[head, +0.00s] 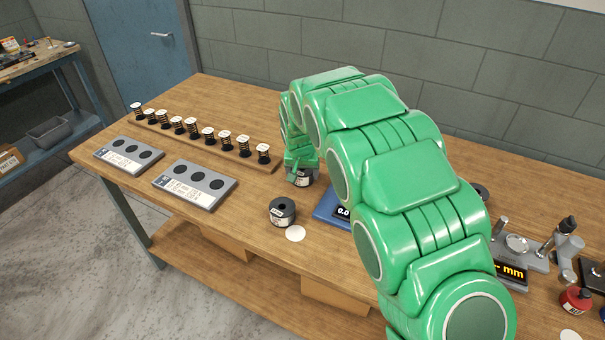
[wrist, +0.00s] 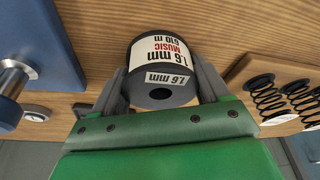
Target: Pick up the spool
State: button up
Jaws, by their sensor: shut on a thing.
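My gripper (wrist: 160,88) is shut on this spool, one grey finger on each side. The gripper also shows in the head view (head: 298,170), over the wooden bench. I cannot tell whether the spool touches the bench top. A second dark spool (head: 282,211) with a white label stands nearer the bench's front edge.
A row of springs (head: 192,128) on a wooden strip lies to the left. Two grey trays with dark round recesses (head: 195,184) lie in front of it. A blue device with a display (head: 329,208) is right of the gripper. A white disc (head: 295,233) lies near the front edge.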

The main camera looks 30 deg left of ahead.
notch_tip(320, 180, up, 3)
jog(key=shift+r, duration=0.2)
jog(key=s+d+r, duration=0.8)
jog(key=s+r, duration=0.1)
jog(key=s, duration=0.2)
jog(key=shift+d+r, duration=0.3)
jog(key=w+d, duration=1)
jog(key=w, duration=0.4)
jog(key=w+d, duration=0.9)
jog(key=w, duration=0.5)
jog(key=shift+w+a+f, duration=0.6)
jog(key=shift+w+f, duration=0.9)
jog(key=shift+w, duration=0.6)
jog(key=shift+w+a+f, duration=0.55)
jog(key=shift+w+f, duration=0.9)
jog(key=shift+w, duration=0.65)
jog(key=shift+w+a+f, duration=0.6)
jog(key=shift+w+f, duration=0.9)
jog(key=shift+w, duration=0.6)
jog(key=shift+w+f, duration=0.1)
jog(key=shift+f, duration=0.1)
